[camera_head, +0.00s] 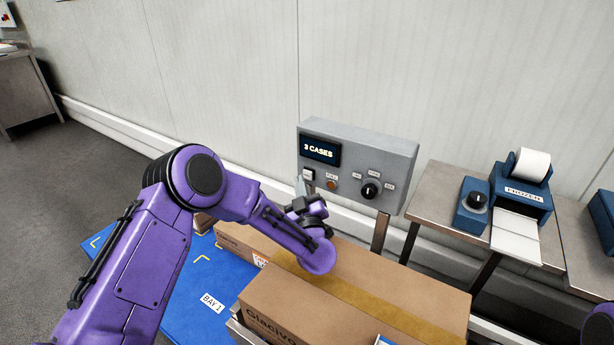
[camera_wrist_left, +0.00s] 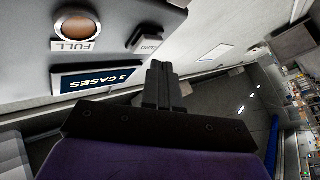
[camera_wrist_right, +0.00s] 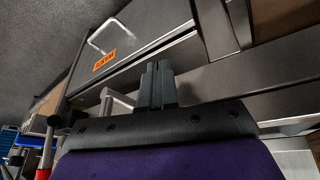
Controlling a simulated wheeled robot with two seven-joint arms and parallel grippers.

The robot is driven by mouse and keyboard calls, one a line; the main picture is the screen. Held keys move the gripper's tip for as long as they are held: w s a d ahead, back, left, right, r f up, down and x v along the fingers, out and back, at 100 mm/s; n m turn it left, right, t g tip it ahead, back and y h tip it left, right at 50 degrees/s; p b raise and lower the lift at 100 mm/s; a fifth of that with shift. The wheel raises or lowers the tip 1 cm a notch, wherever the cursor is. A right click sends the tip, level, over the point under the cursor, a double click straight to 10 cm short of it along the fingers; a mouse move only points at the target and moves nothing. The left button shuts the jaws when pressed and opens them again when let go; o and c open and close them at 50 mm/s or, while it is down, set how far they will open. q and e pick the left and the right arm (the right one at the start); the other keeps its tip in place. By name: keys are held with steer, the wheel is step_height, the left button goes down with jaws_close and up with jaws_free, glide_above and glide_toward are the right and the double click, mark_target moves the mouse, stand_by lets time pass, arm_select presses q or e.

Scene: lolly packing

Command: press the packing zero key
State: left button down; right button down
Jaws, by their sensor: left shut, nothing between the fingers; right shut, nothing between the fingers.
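The grey control panel (camera_head: 400,150) stands against the wall with a dark display (camera_head: 320,151) reading "3 CASES". My left gripper (camera_head: 299,187) is shut and empty, just below the key in the head view. In the left wrist view its fingertips (camera_wrist_left: 158,67) are near the label; contact is not visible. My right gripper (camera_wrist_right: 157,68) is shut and empty, away from the panel.
A black knob (camera_head: 370,190) sits on the panel's right. Cardboard cases (camera_head: 350,290) lie below my left arm. A blue mat (camera_head: 160,270) marked BAY 1 is on the floor. A metal table (camera_head: 450,190) with a blue label printer (camera_head: 520,190) stands at right.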

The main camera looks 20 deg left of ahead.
arm_select(q)
steer(key=shift+w, duration=0.1)
steer(key=shift+w, duration=0.3)
steer(key=shift+w+d+b, duration=0.1)
steer(key=shift+w+b, duration=0.3)
steer(key=shift+w, duration=0.1)
stand_by(0.6)
steer(key=shift+s+r, duration=0.1)
steer(key=shift+s, duration=0.05)
steer(key=shift+s+p, duration=0.45)
steer(key=shift+s, duration=0.35)
steer(key=s, duration=0.1)
steer(key=s+p, duration=0.1)
steer(key=s, duration=0.1)
steer(key=s+a+p, duration=0.1)
steer(key=s, duration=0.1)
